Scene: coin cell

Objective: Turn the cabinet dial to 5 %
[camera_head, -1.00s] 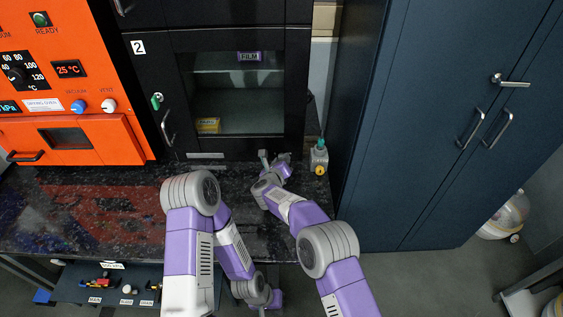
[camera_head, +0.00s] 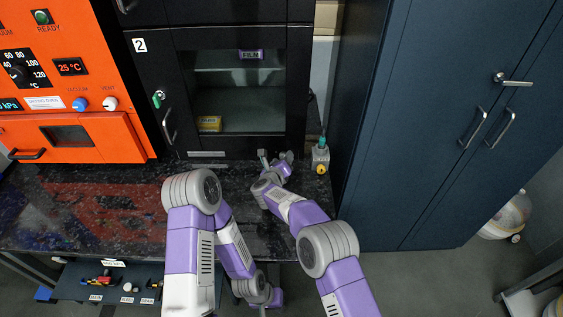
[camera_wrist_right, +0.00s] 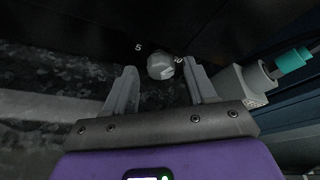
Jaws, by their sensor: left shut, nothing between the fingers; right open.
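The dial (camera_wrist_right: 160,66) is a small grey knob on the dark front of the cabinet, between printed marks 5 and 10 in the right wrist view. I cannot tell which mark it points to. My right gripper (camera_wrist_right: 162,82) is open, with one finger on each side of the knob; I cannot tell if they touch it. In the head view my right gripper (camera_head: 274,156) is low at the front of the black cabinet (camera_head: 297,90), and the dial cannot be made out there. My left gripper (camera_head: 262,309) is low, below the counter edge, shut and empty.
A small grey device with a teal top (camera_head: 320,157) stands close to the right of my right gripper. An orange oven (camera_head: 100,135) is at left, on the dark counter (camera_head: 70,205). A tall blue cabinet (camera_head: 430,150) bounds the right. A shelf with fittings lies below.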

